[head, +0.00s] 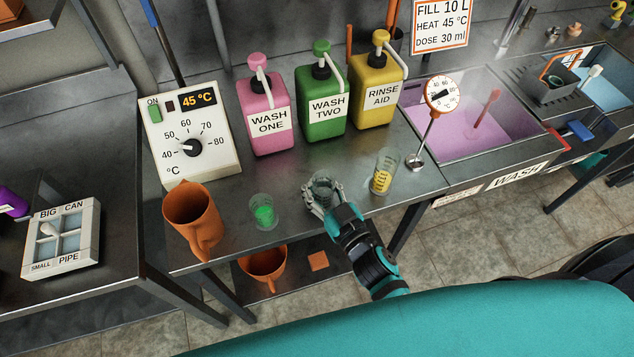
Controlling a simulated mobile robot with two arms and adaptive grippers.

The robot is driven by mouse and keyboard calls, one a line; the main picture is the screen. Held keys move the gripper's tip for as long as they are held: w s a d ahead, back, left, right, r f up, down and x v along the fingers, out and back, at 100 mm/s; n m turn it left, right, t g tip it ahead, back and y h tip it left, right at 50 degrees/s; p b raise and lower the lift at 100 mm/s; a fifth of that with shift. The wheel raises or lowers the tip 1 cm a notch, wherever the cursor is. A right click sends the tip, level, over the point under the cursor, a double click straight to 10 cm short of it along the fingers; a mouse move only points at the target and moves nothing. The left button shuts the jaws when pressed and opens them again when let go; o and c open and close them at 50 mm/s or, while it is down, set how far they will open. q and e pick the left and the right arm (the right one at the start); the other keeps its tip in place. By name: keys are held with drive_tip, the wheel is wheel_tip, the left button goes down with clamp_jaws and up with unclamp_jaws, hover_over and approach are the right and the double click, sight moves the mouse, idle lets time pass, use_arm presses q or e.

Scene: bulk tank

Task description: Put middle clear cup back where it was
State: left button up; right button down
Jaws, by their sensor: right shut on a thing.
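The middle clear cup (322,187) is near the front edge of the metal counter, between two other cups. My right gripper (318,203) is shut on it. The cup looks upright and seems empty; its lower part is hidden by the fingers, and I cannot tell whether its base touches the counter. To its left stands a clear cup with green liquid (262,212). To its right stands a taller clear cup with yellow liquid (383,172). My left gripper is not in view.
Pink (265,112), green (322,104) and yellow (377,91) pump bottles stand behind the cups. An orange jug (194,220) stands at the left front. A thermometer (431,125) is at the right, beside the pink-filled sink (470,132). Bare counter lies around the cups.

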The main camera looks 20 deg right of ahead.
drive_tip(key=shift+f, duration=0.1)
drive_tip(key=c, duration=1)
unclamp_jaws()
drive_tip(key=shift+o, duration=0.2)
drive_tip(key=shift+r, duration=0.2)
drive_tip(key=b+v, duration=0.2)
drive_tip(key=v, duration=1)
drive_tip(key=shift+f, duration=0.2)
